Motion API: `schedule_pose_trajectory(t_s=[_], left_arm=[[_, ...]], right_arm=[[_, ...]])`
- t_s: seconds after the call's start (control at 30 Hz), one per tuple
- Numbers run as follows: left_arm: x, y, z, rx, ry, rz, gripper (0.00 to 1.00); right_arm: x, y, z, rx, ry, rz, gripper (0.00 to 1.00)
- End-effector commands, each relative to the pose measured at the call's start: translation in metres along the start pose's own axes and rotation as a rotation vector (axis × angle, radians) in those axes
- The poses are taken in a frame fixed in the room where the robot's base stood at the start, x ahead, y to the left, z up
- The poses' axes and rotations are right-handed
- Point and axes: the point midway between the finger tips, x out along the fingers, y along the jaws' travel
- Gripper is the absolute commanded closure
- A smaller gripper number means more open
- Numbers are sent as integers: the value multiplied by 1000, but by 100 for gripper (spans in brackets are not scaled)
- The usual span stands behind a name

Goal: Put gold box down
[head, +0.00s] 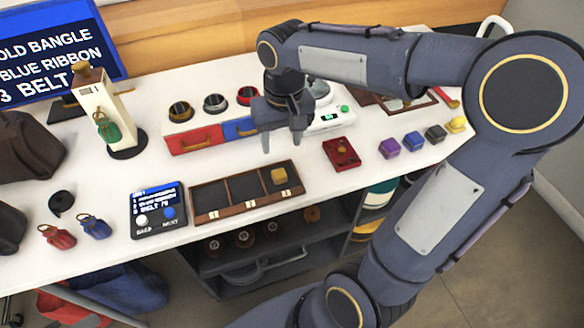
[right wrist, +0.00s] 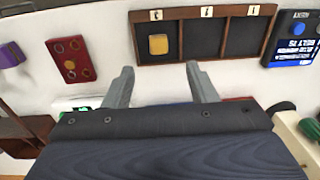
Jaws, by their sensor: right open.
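The gold box (head: 279,176) is a small yellow cube. It sits in the right compartment of the dark wooden three-part tray (head: 237,213) in the head view. In the right wrist view the gold box (right wrist: 158,44) shows in the end compartment of the tray (right wrist: 134,32), at the left there. My right gripper (head: 282,141) is open and empty, above the table behind the tray and apart from the box. Its two spread fingers (right wrist: 160,88) show in the right wrist view with nothing between them. My left gripper is not in view.
A red panel (head: 341,153) lies right of the tray, with purple, blue, dark and yellow boxes (head: 412,141) beyond it. A dark control pad (head: 157,210) stands at the tray's left. Red and blue drawers (head: 195,139) and a white scale (head: 328,120) stand behind.

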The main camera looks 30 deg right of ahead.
Motion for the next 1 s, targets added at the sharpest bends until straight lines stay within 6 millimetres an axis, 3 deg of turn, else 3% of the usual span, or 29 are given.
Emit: schedule_pose_trajectory(t_s=[0.2,0.4,0.57,0.87,1.0], left_arm=[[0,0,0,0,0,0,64],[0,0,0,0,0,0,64],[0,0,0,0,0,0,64],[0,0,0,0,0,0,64],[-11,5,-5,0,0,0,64]], right_arm=[[-10,8,81,-37,163,-177,48],[3,0,136,-62,321,-316,48],[11,-6,152,-69,385,-364,48],[12,-7,154,-70,393,-371,48],[-1,-8,154,-70,393,-370,48]])
